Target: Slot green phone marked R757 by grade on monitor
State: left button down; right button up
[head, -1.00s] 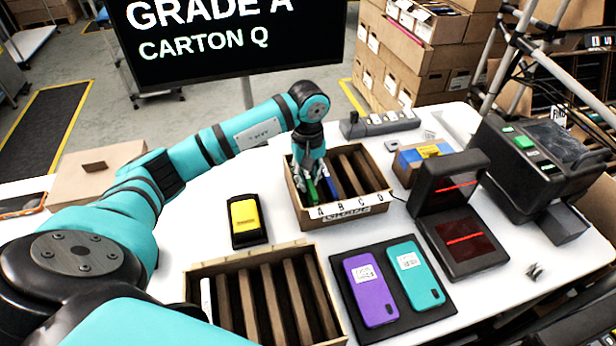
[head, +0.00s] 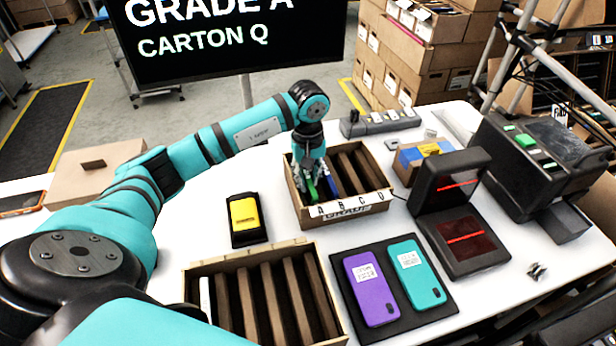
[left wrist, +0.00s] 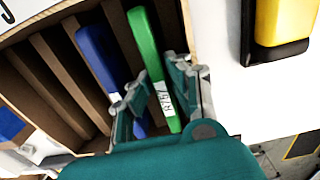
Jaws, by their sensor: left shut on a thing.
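The green phone (left wrist: 147,50) stands on edge in the far carton (head: 370,209), in the end compartment by the letter A. Its white label reads R757 in the left wrist view. My left gripper (head: 314,184) is shut on the green phone, with one finger on each side of it. A blue phone (left wrist: 98,58) stands close beside it, also visible in the head view (head: 331,184). The other compartments look empty. The monitor (head: 215,35) reads GRADE A, CARTON Q. The bottom of the green phone is hidden. My right gripper is not in view.
A second slotted carton (head: 325,290) stands at the front, with a white item in its left slot. A dark mat (head: 395,318) holds a purple phone (head: 371,290) and a teal phone (head: 415,274). A yellow phone (head: 245,213) lies in a black holder. A scanner (head: 465,240) stands right.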

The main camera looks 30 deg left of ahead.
pick_arm(q)
jog(key=c, duration=1.2)
grip_release()
jog(key=shift+d, duration=0.1)
notch_tip(320, 180, up, 12)
jog(key=shift+w, duration=0.1)
notch_tip(320, 180, up, 7)
jog(key=p, duration=0.4)
jog(key=shift+p, duration=0.35)
